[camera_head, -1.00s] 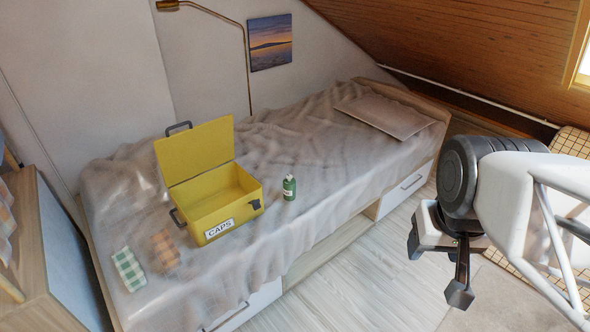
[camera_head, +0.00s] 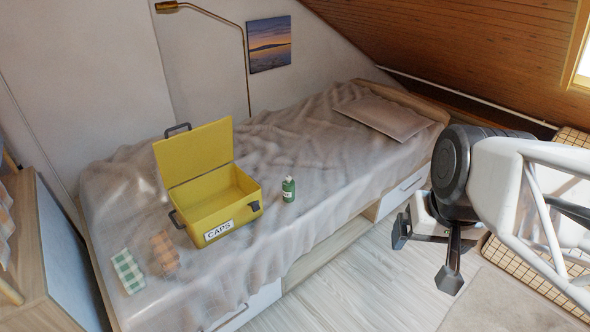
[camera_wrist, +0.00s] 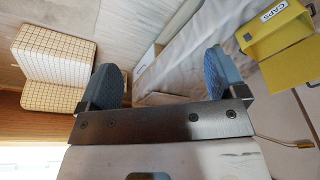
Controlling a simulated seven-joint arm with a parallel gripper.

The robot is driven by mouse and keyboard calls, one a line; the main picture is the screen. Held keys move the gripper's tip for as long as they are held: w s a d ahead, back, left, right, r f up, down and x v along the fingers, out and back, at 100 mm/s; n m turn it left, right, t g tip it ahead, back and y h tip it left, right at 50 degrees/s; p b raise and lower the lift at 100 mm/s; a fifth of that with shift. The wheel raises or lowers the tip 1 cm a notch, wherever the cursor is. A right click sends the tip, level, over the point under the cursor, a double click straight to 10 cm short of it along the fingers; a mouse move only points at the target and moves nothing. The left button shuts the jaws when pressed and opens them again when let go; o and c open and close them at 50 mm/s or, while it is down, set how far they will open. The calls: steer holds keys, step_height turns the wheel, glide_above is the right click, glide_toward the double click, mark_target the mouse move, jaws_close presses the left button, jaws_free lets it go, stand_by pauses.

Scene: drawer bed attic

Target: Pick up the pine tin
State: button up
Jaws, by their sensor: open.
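The pine tin appears to be the small dark green container (camera_head: 288,190) with a pale label and a light top. It stands upright on the bed's grey blanket, just right of the yellow box. I cannot make it out in the wrist view. My gripper (camera_head: 425,256) is open and empty, off the bed's front side at the right and well apart from the tin. In the wrist view its two blue-grey fingers (camera_wrist: 163,82) are spread with nothing between them.
An open yellow box (camera_head: 236,207) labelled CAPS, lid raised, stands left of the tin; it also shows in the wrist view (camera_wrist: 255,38). Green (camera_head: 128,270) and orange (camera_head: 165,251) checked cloths lie left of it. A flat pillow (camera_head: 385,115) lies right; blanket between is clear.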

steer(key=w+a+m+g+y, duration=0.15)
steer(key=w+a, duration=0.35)
steer(key=w, duration=0.5)
steer(key=m+t+y, duration=0.2)
steer(key=m+y, duration=0.8)
steer(key=m, duration=0.5)
glide_above(292, 183)
steer(key=s+d, duration=0.7)
steer(key=s, duration=0.6)
step_height(292, 183, down, 26)
steer(key=r, duration=0.1)
steer(key=w+f+m+t, duration=0.1)
steer(key=w+f+m, duration=0.1)
steer(key=f, duration=0.4)
steer(key=w+a+f+m+t, duration=0.1)
steer(key=w+f+m, duration=0.1)
steer(key=w+f, duration=0.3)
steer(key=w+a+f+m+t, duration=0.1)
steer(key=w+f+m, duration=0.1)
steer(key=f, duration=0.7)
steer(key=shift+w+a+m, duration=0.25)
steer(key=shift+w, duration=0.55)
steer(key=shift+f, duration=0.1)
steer(key=shift+x, duration=1.25)
steer(key=shift+a, duration=0.2)
